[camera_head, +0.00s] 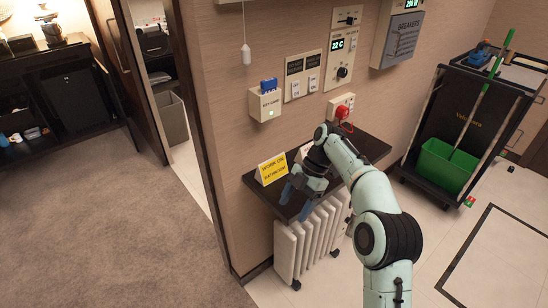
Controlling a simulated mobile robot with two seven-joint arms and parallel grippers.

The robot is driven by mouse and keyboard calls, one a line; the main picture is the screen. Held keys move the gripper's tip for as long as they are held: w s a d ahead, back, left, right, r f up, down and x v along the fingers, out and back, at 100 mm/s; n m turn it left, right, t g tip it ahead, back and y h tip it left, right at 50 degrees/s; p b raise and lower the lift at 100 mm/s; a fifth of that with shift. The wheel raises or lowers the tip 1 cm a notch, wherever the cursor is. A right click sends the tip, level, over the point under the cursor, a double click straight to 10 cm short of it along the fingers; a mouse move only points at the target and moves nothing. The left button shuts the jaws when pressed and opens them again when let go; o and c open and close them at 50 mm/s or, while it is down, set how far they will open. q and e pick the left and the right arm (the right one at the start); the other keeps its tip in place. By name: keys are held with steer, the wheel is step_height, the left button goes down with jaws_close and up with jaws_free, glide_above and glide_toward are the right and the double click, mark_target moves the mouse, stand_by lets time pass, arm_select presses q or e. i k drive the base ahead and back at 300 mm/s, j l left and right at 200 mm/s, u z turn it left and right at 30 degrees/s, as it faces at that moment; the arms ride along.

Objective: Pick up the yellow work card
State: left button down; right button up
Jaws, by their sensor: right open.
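The yellow work card (272,169) stands like a small tent sign on the left end of a dark wall shelf (368,149). It has dark lettering and pale edges. My right gripper (296,203) is by the front edge of the shelf, just right of and below the card in the picture. Its bluish fingers are apart and point down, with nothing visible between them. I cannot tell how far the gripper is from the card in depth. My left gripper does not show.
A white radiator (306,243) stands under the shelf. Above are a key card holder (266,104), switch panels (303,75) and a red item (342,112). A pale object on the shelf is partly hidden by my arm. A cart with a green bucket (446,167) stands right.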

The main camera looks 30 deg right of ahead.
mark_target(269, 170)
steer(key=i+l, duration=0.8)
steer(key=l, duration=0.25)
